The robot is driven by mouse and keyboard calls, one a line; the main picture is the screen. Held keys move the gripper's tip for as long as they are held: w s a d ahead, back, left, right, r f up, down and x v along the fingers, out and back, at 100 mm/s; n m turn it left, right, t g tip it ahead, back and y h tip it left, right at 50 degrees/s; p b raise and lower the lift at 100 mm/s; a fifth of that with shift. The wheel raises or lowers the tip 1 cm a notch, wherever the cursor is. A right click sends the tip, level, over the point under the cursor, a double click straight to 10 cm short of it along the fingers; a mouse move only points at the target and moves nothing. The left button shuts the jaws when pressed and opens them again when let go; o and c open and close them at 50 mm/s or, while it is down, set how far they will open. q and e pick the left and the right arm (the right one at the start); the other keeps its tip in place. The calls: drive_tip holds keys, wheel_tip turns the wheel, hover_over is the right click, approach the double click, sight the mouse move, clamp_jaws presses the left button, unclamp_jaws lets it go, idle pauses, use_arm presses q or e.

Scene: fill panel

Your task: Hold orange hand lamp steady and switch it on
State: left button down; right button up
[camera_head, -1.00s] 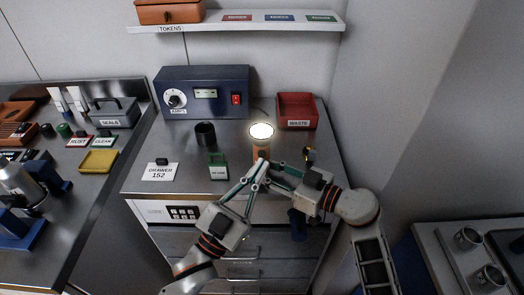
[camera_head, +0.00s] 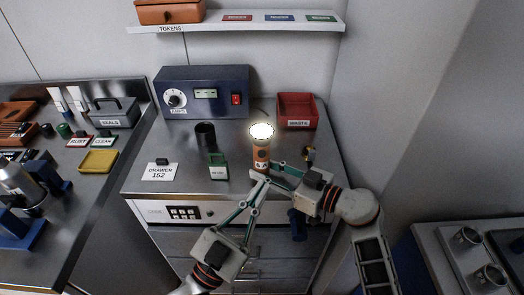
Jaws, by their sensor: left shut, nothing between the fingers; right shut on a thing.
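The orange hand lamp (camera_head: 261,154) stands upright on the metal counter in the head view. Its round top (camera_head: 262,131) glows bright white. My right gripper (camera_head: 272,165) comes from the right and is shut on the lamp's body. My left gripper (camera_head: 258,178) is shut and empty, in front of and below the lamp, apart from its upper body. The lamp's base is partly hidden by the gripper fingers.
A blue instrument box (camera_head: 203,92) with a red switch stands behind on the counter. A red waste bin (camera_head: 297,110) is to the right. A dark cup (camera_head: 205,135), a green holder (camera_head: 217,167) and a drawer card (camera_head: 161,172) are to the left.

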drive_tip(key=o, duration=0.9)
drive_tip(key=shift+d, duration=0.1)
